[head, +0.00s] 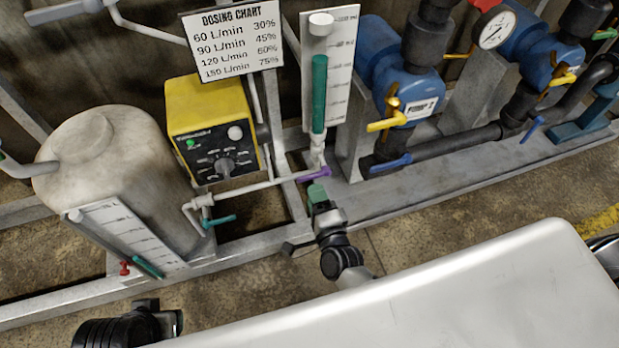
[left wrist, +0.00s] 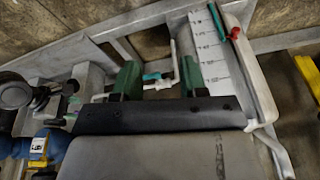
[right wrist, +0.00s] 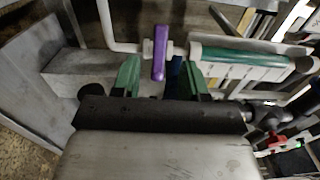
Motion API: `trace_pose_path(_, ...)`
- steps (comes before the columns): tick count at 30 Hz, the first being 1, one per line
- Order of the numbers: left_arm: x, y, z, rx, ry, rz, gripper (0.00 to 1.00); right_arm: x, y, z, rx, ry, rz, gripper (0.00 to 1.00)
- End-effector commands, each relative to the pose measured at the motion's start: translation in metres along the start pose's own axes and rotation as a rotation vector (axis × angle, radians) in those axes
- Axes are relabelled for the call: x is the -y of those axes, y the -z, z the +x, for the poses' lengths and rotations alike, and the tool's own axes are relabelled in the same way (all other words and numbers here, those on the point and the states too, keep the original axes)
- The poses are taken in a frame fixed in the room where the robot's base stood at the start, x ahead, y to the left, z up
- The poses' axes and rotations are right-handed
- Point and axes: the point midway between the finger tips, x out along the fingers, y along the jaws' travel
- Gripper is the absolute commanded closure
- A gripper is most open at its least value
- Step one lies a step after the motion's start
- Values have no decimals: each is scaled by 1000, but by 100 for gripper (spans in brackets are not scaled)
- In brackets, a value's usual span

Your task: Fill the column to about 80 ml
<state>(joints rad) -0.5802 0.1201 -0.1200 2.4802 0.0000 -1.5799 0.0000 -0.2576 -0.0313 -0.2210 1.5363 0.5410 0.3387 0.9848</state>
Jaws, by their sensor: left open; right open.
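The column (head: 319,90) is an upright clear tube with a white cap before a white scale board (head: 342,50). Green liquid fills much of it; its top is near an upper mark I cannot read. A purple valve handle (head: 314,175) sits on the pipe at its foot. My right gripper (head: 317,192) is open just below this handle. In the right wrist view the purple handle (right wrist: 159,52) shows between and beyond the open fingers; contact is unclear. My left gripper (head: 172,320) is open and empty low in front of the tank, partly cut off.
A pale tank (head: 115,160) with a level gauge (head: 125,232) and small red valve stands left. A teal valve handle (head: 220,221) is on its outlet pipe. A yellow dosing pump (head: 212,125) and blue pumps (head: 400,85) stand behind. A dosing chart (head: 233,40) hangs above.

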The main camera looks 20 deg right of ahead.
Motion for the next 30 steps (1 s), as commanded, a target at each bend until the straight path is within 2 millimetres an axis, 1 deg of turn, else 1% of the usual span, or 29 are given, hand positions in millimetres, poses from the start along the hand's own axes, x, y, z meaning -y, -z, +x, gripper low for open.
trace_pose_path(1, 0, 1, -3, -2, 0, 0, 57, 0, 0, -9, 1, -3, 0, 56)
trace_pose_path(3, 0, 2, -2, -6, 0, 0, 57, 0, 0, -18, 0, -1, 0, 56)
trace_pose_path(8, 0, -1, 10, 9, 0, 0, 57, 0, 0, -29, 0, 0, 1, 56)
trace_pose_path(13, 0, -2, 13, 16, 0, 0, 57, 0, 0, -30, 0, 1, 1, 56)
trace_pose_path(30, 0, 2, 8, 0, -2, 0, 57, 0, 0, -30, 0, 1, 1, 56)
